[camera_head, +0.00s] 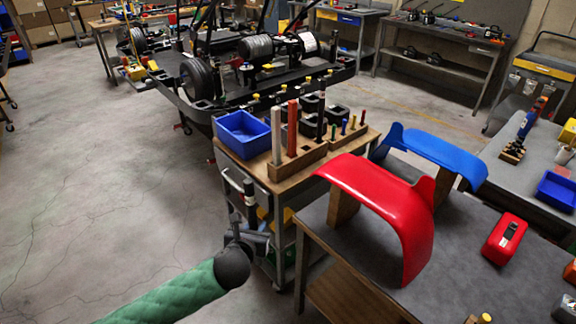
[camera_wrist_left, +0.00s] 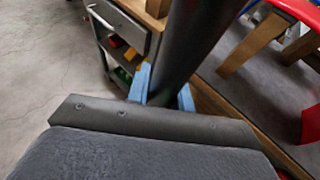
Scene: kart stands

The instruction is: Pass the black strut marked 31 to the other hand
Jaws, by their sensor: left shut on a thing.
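The black strut (camera_head: 249,193) is upright in my left gripper (camera_head: 249,232), in front of the tool cart. In the left wrist view, the strut (camera_wrist_left: 203,40) is a thick dark cylinder rising between the pale blue fingertips (camera_wrist_left: 166,92). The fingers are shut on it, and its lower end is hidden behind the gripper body. No number can be read on it. My right gripper is in neither view.
A cart (camera_head: 262,178) bears a blue bin (camera_head: 243,134) and a wooden rack (camera_head: 295,160) of upright rods. A bench (camera_head: 347,250) at right carries red (camera_head: 385,190) and blue (camera_head: 440,150) fenders. Open floor (camera_head: 100,190) lies left; a kart stands behind.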

